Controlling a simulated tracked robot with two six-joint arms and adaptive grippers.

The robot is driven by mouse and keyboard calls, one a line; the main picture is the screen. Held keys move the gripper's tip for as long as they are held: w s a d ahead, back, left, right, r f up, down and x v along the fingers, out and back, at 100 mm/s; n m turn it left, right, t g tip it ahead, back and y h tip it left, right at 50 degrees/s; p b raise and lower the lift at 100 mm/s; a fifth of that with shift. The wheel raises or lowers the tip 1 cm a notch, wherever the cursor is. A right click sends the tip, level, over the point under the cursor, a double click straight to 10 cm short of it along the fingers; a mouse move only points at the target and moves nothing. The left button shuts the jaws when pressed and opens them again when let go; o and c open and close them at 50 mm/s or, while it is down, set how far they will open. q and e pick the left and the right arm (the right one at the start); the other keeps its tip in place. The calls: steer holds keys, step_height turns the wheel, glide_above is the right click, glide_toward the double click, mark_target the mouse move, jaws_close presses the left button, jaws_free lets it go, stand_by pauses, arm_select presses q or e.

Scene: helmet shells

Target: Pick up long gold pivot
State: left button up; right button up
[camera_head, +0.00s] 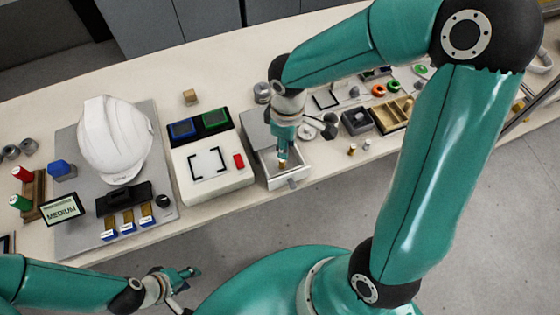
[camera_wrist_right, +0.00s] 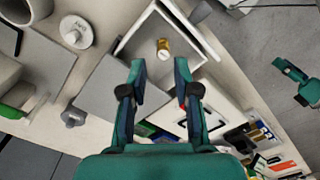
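A small gold pivot (camera_wrist_right: 164,46) stands inside an open white drawer (camera_head: 293,177). The drawer also shows in the right wrist view (camera_wrist_right: 207,38). My right gripper (camera_wrist_right: 160,68) is open and empty, with its fingers pointing towards the drawer and the pivot between and beyond the fingertips. In the head view my right gripper (camera_head: 283,150) is over the drawer and partly hides the pivot. Two other small gold pieces, one (camera_head: 351,150) and another (camera_head: 367,143), stand on the table to the right. My left gripper (camera_head: 188,276) is off the table's front edge; its finger opening is unclear.
A white unit (camera_head: 211,180) with a red button stands left of the drawer. A white helmet shell (camera_head: 113,140) sits on a grey board further left. A wooden tray (camera_head: 388,118) and small parts lie to the right.

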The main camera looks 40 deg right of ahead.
mark_target(282, 161)
step_height(282, 161, down, 3)
steer(key=shift+s, duration=0.1)
steer(key=shift+w+a+f, duration=0.1)
steer(key=shift+a+f, duration=0.05)
steer(key=shift+f, duration=0.75)
steer(key=shift+w+a+f, duration=0.1)
steer(key=shift+w+f, duration=0.05)
steer(key=shift+f, duration=0.7)
steer(key=shift+w+a+f, duration=0.1)
steer(key=shift+a+f, duration=0.05)
steer(key=shift+f, duration=0.75)
jaws_close()
